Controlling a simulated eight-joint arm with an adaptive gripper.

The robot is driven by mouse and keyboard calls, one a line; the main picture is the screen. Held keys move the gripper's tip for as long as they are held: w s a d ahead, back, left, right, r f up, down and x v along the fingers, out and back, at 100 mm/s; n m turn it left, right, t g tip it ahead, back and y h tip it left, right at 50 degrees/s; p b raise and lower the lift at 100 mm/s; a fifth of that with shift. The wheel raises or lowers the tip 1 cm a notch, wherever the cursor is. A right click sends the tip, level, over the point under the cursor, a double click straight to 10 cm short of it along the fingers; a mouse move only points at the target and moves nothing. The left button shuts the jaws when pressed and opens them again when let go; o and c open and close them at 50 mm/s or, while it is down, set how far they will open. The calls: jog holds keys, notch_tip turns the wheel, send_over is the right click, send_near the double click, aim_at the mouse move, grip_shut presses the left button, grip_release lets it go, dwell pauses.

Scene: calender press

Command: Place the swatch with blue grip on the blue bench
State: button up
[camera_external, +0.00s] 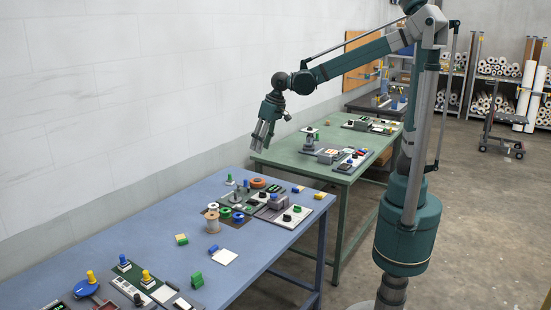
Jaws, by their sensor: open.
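The blue bench (152,238) fills the lower left and middle of the view. On it, near the middle, a white swatch-like piece (225,257) lies with a small blue piece (213,248) at its upper left. This looks like a swatch with a blue grip, but it is too small to be sure. My gripper (262,147) points down above the far end of the blue bench, close to the near edge of the green bench in the picture. It is open, and nothing shows between its fingers.
Spools (212,221) and panels with knobs (270,207) crowd the blue bench's far end. The green bench (285,157) behind holds devices. Bare blue surface lies along the wall side.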

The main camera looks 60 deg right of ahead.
jog(key=s+d+r+t, duration=0.1)
jog(key=s+d, duration=0.3)
jog(key=d, duration=0.5)
jog(key=s+d+r+t, duration=0.15)
jog(key=s+d, duration=0.25)
jog(key=d, duration=0.4)
jog(key=s+d+f+t+h, duration=0.1)
jog(key=s+d+f, duration=0.3)
jog(key=s+d, duration=0.8)
jog(key=shift+d+t, duration=0.45)
jog(key=shift+d, duration=0.3)
